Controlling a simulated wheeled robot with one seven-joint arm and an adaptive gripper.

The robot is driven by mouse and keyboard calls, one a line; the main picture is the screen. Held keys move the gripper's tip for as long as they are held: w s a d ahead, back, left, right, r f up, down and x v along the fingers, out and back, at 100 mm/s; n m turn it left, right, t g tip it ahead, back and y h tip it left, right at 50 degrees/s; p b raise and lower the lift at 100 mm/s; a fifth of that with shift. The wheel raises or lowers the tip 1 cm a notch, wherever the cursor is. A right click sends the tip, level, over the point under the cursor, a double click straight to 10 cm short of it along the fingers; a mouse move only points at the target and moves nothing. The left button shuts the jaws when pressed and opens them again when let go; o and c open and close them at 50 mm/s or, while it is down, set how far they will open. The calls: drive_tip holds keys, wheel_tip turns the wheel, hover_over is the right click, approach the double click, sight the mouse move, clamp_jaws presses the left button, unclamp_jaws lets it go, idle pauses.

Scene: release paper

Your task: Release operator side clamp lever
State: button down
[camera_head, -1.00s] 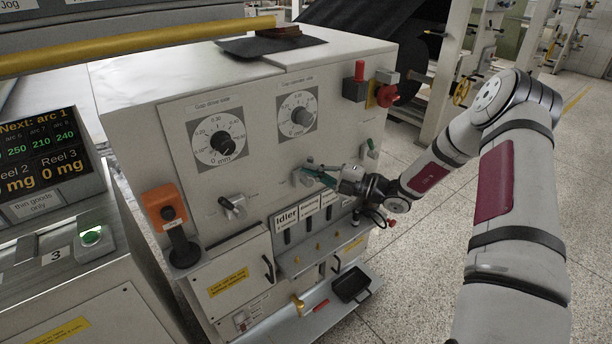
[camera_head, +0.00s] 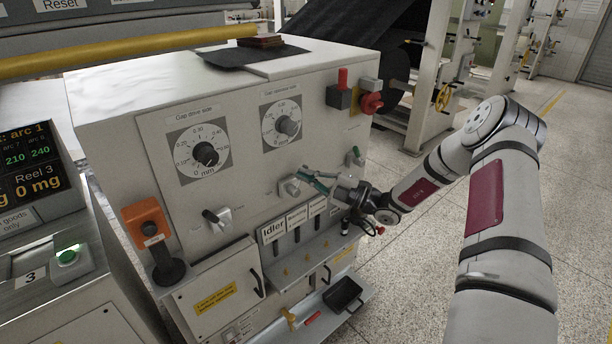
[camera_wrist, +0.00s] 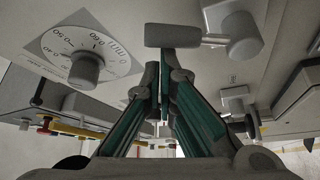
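The operator side clamp lever (camera_head: 290,187) is a light grey lever on a round hub, below the right-hand gap dial on the machine's front panel. In the wrist view its grey bar (camera_wrist: 172,36) lies across the top, joined to the hub on the right. My gripper (camera_head: 308,176) reaches in from the right, close beside this lever. In the wrist view its teal and grey fingertips (camera_wrist: 165,76) are drawn together just short of the bar, with nothing seen held between them. I cannot tell if they touch the bar.
A similar lever (camera_head: 217,220) sits below the left gap dial (camera_head: 204,153). An orange box (camera_head: 147,222) is at the panel's left edge. A shelf with labelled slots (camera_head: 297,240) juts out below my gripper. Open floor (camera_head: 400,280) lies to the right.

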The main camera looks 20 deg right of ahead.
idle(0.3)
drive_tip(key=s+d+p, duration=0.2)
drive_tip(key=s+d, duration=0.1)
drive_tip(key=s, duration=0.5)
drive_tip(key=shift+s+d+f, duration=0.3)
drive_tip(key=shift+d, duration=0.1)
idle(0.4)
drive_tip(key=s+a+r+n+g+h+p, duration=0.1)
drive_tip(key=s+a+r+n+g+h, duration=0.1)
drive_tip(key=s+a+r+n+g, duration=0.85)
drive_tip(key=s+a+r+n+g+h+p, duration=0.15)
drive_tip(key=s+a+r+n+g, duration=0.3)
drive_tip(key=n, duration=1.05)
drive_tip(key=s+d+r+n+t+h, duration=0.1)
drive_tip(key=s+r+n+h, duration=0.3)
drive_tip(key=s+n, duration=0.5)
drive_tip(key=s+d+r+n+t+h, duration=0.1)
drive_tip(key=s+r+n+t+h, duration=0.3)
drive_tip(key=n, duration=1)
drive_tip(key=s+r+h, duration=0.1)
drive_tip(key=s+h, duration=0.2)
drive_tip(key=s, duration=0.2)
drive_tip(key=shift+s+n+p, duration=0.3)
drive_tip(key=shift+n+p, duration=0.05)
drive_tip(key=shift+p, duration=0.05)
